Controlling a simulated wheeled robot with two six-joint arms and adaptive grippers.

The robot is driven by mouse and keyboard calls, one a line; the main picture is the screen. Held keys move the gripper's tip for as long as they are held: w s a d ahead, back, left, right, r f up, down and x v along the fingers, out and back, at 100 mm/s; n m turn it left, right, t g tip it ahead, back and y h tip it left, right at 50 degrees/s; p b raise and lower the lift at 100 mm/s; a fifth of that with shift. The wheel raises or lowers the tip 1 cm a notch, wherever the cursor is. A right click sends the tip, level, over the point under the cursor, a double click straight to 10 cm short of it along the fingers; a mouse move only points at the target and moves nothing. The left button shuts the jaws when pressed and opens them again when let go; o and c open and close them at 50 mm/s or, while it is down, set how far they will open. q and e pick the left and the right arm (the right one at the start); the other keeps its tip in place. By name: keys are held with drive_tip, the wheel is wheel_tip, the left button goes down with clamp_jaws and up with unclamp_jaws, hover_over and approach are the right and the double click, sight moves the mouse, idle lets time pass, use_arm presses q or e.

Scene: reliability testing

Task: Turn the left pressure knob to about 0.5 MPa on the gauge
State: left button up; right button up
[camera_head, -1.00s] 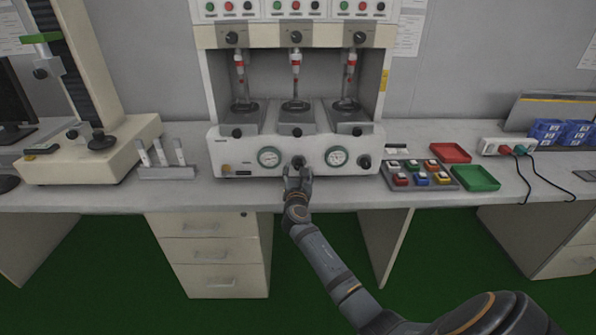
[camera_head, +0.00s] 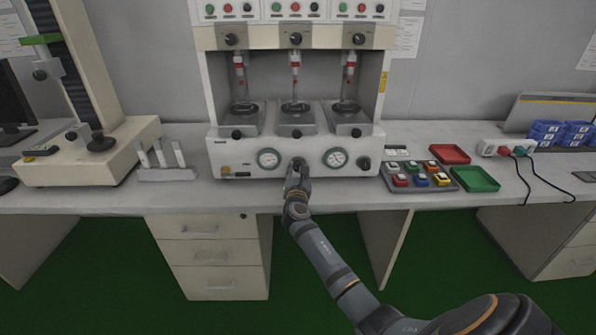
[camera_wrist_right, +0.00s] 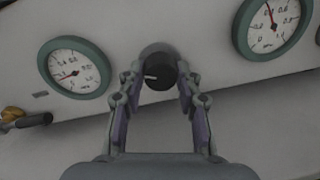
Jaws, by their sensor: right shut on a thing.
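The left pressure knob (camera_wrist_right: 158,72) is a black round knob with a white mark pointing left in the right wrist view. It sits on the machine's white front panel between two green-rimmed gauges; in the head view it is partly hidden by my gripper. My right gripper (camera_wrist_right: 159,84) is shut on it, one finger on each side; it also shows in the head view (camera_head: 297,168). The left gauge (camera_wrist_right: 75,67) has its red needle pointing to the lower left, near the low end. It also shows in the head view (camera_head: 269,158). My left gripper is out of view.
The right gauge (camera_head: 336,157) and a second black knob (camera_head: 363,163) are on the same panel. A button box (camera_head: 418,175), a red tray (camera_head: 450,153) and a green tray (camera_head: 476,179) lie to the right. A small rack (camera_head: 167,174) stands to the left.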

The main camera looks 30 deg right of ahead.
drive_tip(key=shift+m, duration=0.9)
drive_tip(key=m, duration=0.4)
drive_tip(key=shift+y+b, duration=0.3)
drive_tip(key=shift+m, duration=1)
drive_tip(key=shift+m+b, duration=0.35)
drive_tip(key=shift+m, duration=0.55)
drive_tip(key=m+b, duration=0.1)
drive_tip(key=m, duration=0.2)
drive_tip(key=shift+m+y+b, duration=0.3)
drive_tip(key=shift+m+b, duration=0.1)
drive_tip(key=shift+m, duration=0.7)
drive_tip(key=m+b, duration=0.1)
drive_tip(key=m, duration=0.2)
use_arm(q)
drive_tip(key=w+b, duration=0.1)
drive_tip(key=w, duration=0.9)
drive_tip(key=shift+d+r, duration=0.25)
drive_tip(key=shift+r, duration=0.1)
use_arm(e)
drive_tip(key=shift+d+m, duration=0.1)
drive_tip(key=shift+m, duration=1.3)
